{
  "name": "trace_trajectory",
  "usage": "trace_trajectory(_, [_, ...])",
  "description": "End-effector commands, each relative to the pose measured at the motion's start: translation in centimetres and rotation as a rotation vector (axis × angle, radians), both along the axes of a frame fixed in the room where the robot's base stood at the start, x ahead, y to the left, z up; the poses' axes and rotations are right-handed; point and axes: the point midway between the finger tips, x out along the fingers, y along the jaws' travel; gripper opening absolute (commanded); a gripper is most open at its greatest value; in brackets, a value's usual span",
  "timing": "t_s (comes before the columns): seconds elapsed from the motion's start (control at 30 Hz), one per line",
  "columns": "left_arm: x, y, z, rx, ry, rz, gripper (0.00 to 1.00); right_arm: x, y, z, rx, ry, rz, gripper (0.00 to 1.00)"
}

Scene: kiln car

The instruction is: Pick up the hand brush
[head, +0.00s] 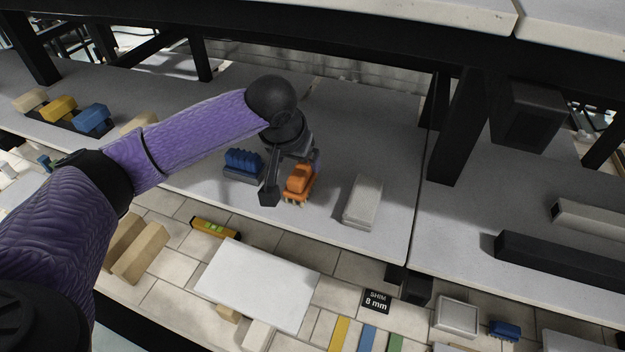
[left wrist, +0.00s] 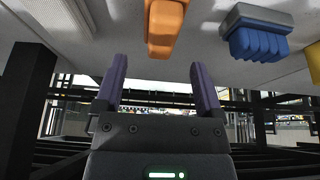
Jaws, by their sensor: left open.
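An orange object with a stubby raised body and pale tan tufts low on its near side (head: 299,180) lies on the grey kiln-car deck; it looks like the hand brush. It also shows at the top of the left wrist view (left wrist: 164,24). My left gripper (head: 290,177) is open and empty, just above the orange object. In the left wrist view its two fingers (left wrist: 158,72) stand apart, and the orange object lies beyond their tips, roughly centred between them. Part of the object is hidden by the gripper in the head view. My right gripper is not in view.
A blue ribbed block on a grey base (head: 243,166) stands close left of the orange object. A pale slab (head: 362,201) lies to its right. Dark posts (head: 461,125) and an upper beam frame the deck. A white board (head: 257,284) lies on the lower tiled surface.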

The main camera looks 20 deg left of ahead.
Motion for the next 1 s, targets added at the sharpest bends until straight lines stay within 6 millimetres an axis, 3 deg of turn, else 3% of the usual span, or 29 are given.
trace_trajectory(0.3, [2.4,0.4,-5.1,0.001,-0.001,-0.001,0.88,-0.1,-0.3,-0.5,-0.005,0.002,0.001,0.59])
trace_trajectory(0.53, [2.6,0.4,-5.3,0.001,-0.003,-0.003,0.88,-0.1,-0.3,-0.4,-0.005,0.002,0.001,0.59])
trace_trajectory(0.93, [2.5,0.4,-5.3,0.001,-0.003,-0.002,0.04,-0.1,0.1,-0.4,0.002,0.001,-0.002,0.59])
trace_trajectory(1.0, [2.5,0.4,-5.3,0.001,-0.003,-0.002,0.0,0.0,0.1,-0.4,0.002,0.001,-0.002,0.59])
